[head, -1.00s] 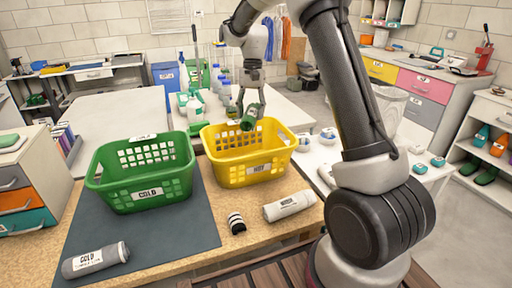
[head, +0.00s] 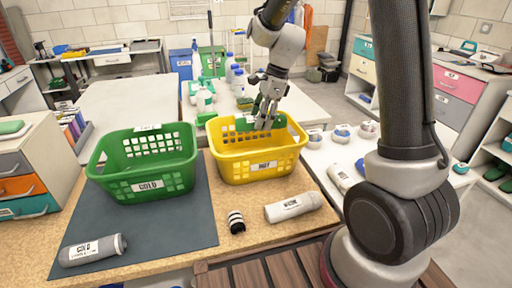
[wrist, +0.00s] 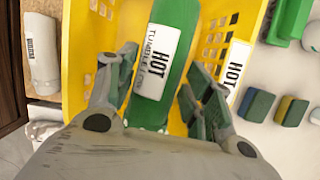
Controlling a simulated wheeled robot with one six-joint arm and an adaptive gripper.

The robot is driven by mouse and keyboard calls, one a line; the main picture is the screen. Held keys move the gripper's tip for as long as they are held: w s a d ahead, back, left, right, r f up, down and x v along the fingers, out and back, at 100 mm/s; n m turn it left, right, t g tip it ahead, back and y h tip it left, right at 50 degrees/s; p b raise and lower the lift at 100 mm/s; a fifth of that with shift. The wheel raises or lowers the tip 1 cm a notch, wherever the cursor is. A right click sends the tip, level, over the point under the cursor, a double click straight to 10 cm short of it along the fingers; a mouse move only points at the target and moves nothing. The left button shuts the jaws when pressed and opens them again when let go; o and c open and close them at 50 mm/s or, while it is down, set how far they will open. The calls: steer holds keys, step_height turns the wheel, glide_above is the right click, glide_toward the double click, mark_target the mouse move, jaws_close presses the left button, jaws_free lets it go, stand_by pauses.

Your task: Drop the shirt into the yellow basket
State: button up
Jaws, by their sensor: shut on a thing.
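The shirt is a green roll (wrist: 178,22) with a white label reading HOT in the wrist view. My gripper (wrist: 160,88) is shut on it, with fingers on both sides. In the head view my gripper (head: 265,112) is over the back part of the yellow basket (head: 236,163), which is labelled HOT. The green roll there is partly hidden by the fingers. The wrist view shows the yellow basket (wrist: 228,14) beneath and around the roll. I cannot tell whether the roll touches the basket.
A green basket (head: 170,183) labelled COLD stands to the left on a dark mat. A grey roll (head: 93,250), a small black-and-white roll (head: 236,221) and a white roll (head: 294,207) lie in front. Bottles (head: 204,98) stand behind the yellow basket.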

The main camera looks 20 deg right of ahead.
steer(key=shift+f, duration=0.55)
steer(key=o, duration=1.2)
steer(key=shift+c, duration=0.2)
steer(key=shift+r, duration=0.1)
steer(key=v, duration=1.2)
